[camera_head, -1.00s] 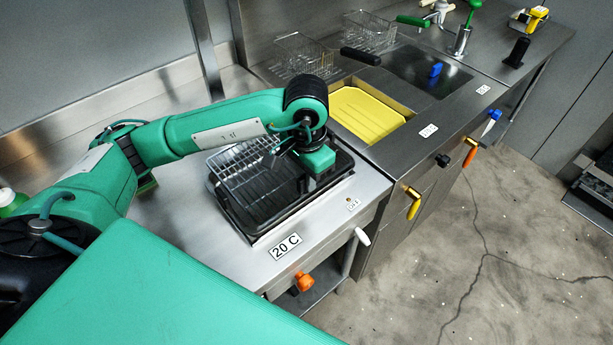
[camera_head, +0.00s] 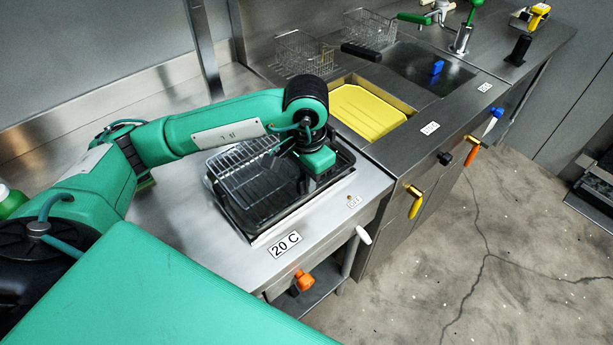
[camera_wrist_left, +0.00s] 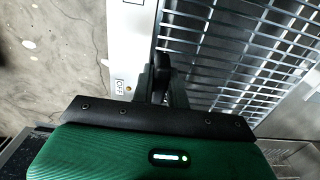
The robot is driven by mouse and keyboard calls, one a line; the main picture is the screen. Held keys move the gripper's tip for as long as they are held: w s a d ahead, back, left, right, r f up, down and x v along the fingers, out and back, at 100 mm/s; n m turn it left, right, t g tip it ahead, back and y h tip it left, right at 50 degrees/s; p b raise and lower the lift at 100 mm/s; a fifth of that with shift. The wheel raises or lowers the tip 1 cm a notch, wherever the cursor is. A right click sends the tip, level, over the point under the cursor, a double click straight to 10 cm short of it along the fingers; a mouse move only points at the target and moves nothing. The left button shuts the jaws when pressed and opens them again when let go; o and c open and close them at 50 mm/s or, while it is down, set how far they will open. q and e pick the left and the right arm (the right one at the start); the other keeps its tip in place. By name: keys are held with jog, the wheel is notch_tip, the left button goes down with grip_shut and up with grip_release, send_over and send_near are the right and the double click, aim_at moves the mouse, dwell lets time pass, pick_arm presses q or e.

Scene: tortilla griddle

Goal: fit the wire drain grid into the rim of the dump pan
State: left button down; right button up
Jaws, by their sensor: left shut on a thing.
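The wire drain grid (camera_head: 243,163) is a silver wire rack over the left and back part of the dump pan in the head view. It looks tilted, not flat in the rim. The dump pan (camera_head: 262,229) is a dark rectangular tray on the steel counter. My left gripper (camera_wrist_left: 163,80) is shut on the grid's edge. In the left wrist view the grid (camera_wrist_left: 240,55) spreads to the right of the fingers. Whether the grid touches the rim is unclear. My right gripper is out of view.
A yellow basin (camera_head: 368,112) and a sink (camera_head: 425,70) are set in the counter to the right. Two wire baskets (camera_head: 303,52) stand behind them. A "20 C" label (camera_head: 285,244) is on the counter front. Bare counter (camera_head: 175,225) lies left of the pan.

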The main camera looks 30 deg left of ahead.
pick_arm(q)
jog(key=shift+f, duration=0.2)
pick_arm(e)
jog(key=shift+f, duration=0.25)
pick_arm(q)
jog(key=shift+s+a+f+b, duration=0.1)
jog(key=shift+a+f+b, duration=0.3)
jog(key=shift+b, duration=0.2)
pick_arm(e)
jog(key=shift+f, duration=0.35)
pick_arm(q)
jog(key=c, duration=1.3)
grip_release()
jog(key=shift+f, duration=0.1)
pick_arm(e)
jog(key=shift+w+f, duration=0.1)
pick_arm(q)
jog(key=shift+d+r, duration=0.3)
jog(key=shift+d, duration=0.2)
notch_tip(320, 180, up, 14)
jog(key=a, duration=0.1)
jog(key=shift+b, duration=0.45)
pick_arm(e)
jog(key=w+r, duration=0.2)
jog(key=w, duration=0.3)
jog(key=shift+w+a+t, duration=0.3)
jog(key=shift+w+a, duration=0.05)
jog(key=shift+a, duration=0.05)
